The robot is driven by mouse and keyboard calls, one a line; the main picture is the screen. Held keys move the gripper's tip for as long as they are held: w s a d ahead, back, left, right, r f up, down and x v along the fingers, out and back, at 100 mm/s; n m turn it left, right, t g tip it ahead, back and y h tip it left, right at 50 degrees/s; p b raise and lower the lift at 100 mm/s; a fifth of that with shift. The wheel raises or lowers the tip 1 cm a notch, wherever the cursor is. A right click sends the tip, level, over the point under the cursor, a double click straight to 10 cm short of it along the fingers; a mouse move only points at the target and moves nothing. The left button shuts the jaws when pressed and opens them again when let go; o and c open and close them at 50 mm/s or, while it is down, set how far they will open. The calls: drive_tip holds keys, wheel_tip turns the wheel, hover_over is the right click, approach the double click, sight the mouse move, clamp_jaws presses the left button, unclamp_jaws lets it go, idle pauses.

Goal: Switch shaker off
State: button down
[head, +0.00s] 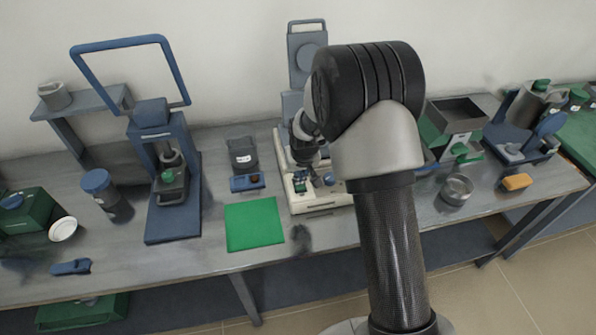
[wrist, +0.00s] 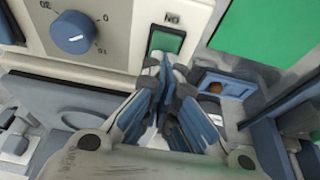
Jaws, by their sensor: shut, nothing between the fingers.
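The shaker has a cream base (head: 318,200), partly hidden behind my arm in the head view. In the head view my gripper (head: 306,172) points down over the shaker's front.
A green mat (head: 254,224) lies left of the shaker, with a small blue box (head: 247,182) behind it. A blue press (head: 172,190) stands further left. Right of my arm are a metal bowl (head: 456,189) and an orange block (head: 517,182). The bench front is mostly clear.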

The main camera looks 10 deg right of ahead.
drive_tip(key=shift+w+r, duration=0.1)
drive_tip(key=shift+r, duration=0.25)
drive_tip(key=p+v, duration=0.5)
drive_tip(key=v, duration=0.8)
drive_tip(key=shift+w+r, duration=0.15)
drive_tip(key=shift+r, duration=0.1)
